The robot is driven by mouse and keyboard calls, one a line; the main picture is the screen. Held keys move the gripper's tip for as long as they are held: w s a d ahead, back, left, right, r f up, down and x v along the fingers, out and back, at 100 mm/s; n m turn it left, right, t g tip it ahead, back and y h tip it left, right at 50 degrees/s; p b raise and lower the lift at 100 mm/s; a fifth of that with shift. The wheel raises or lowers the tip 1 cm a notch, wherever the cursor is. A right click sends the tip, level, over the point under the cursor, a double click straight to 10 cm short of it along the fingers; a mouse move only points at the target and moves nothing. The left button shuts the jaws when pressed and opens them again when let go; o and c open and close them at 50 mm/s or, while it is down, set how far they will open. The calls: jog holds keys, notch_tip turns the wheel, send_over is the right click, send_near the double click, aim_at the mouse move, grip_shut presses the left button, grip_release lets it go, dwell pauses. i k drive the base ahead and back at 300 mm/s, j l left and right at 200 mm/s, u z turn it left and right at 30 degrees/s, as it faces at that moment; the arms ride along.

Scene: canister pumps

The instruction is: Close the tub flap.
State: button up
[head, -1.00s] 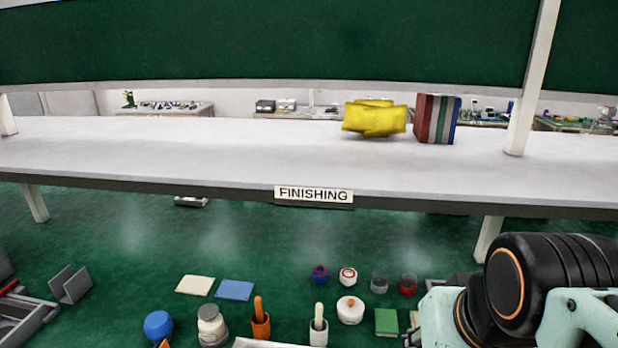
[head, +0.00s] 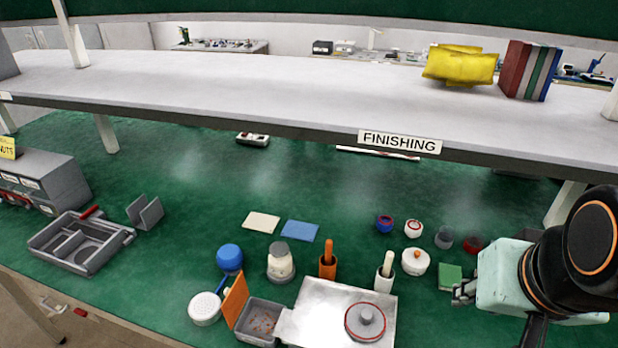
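A small grey tub (head: 262,338) stands at the bottom centre of the head view, with speckled contents inside. Its orange flap (head: 235,300) stands up, tilted, along the tub's left side, so the tub is open. My gripper (head: 460,291) is at the right, well apart from the tub, beside a green block. Its fingers are small and seen at an angle; I cannot tell whether they are open or shut. I see nothing clearly held in it.
A metal tray (head: 310,328) with a round grey lidded thing (head: 366,321) adjoins the tub on the right. A white perforated-top round container (head: 205,308) and a blue ball-like jar (head: 230,258) are close left. Mortars and a jar (head: 281,265) stand behind. A shelf (head: 250,85) spans above.

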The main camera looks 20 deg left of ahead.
aim_at(236, 299)
jog(key=j+z, duration=0.1)
jog(key=j, duration=0.5)
jog(key=j+z, duration=0.1)
jog(key=j, duration=0.45)
jog(key=k+j+z, duration=0.1)
jog(key=j, duration=0.45)
jog(key=k+j+z, duration=0.1)
jog(key=j, duration=0.45)
jog(key=k+j+z, duration=0.1)
jog(key=j, duration=0.5)
jog(key=k+j+z, duration=0.2)
jog(key=k+z, duration=0.2)
jog(key=k+l+z, duration=0.25)
jog(key=i+j+u, duration=0.3)
jog(key=i+u, duration=0.25)
